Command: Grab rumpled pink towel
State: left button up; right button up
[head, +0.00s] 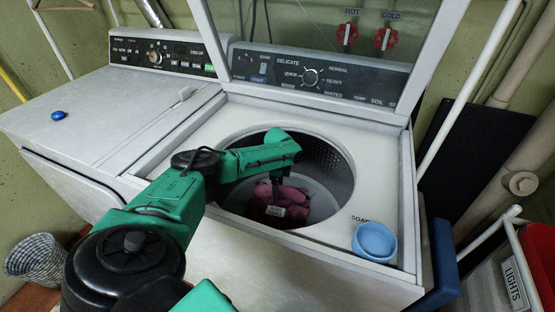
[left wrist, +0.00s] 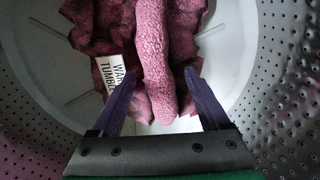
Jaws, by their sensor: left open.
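The rumpled pink towel (head: 278,203) lies at the bottom of the open top-loading washer's drum (head: 335,170). In the left wrist view the towel (left wrist: 155,50) shows dark pink and folded, with a white care label (left wrist: 113,72) on its left side. My left gripper (head: 276,198) reaches down into the drum at the towel. In the left wrist view its two purple fingers (left wrist: 157,95) are spread, with a raised fold of the towel between them. I cannot tell whether the fingers touch the cloth. My right gripper is not in view.
The washer's raised lid (head: 310,30) stands open behind the drum. A blue bowl (head: 374,241) sits on the washer's front right corner. A dryer (head: 110,115) with a small blue object (head: 58,115) on top stands to the left. A woven basket (head: 36,262) is on the floor.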

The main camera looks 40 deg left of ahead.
pick_arm(q)
grip_shut()
jog(key=shift+r, duration=0.1)
dwell(1.2)
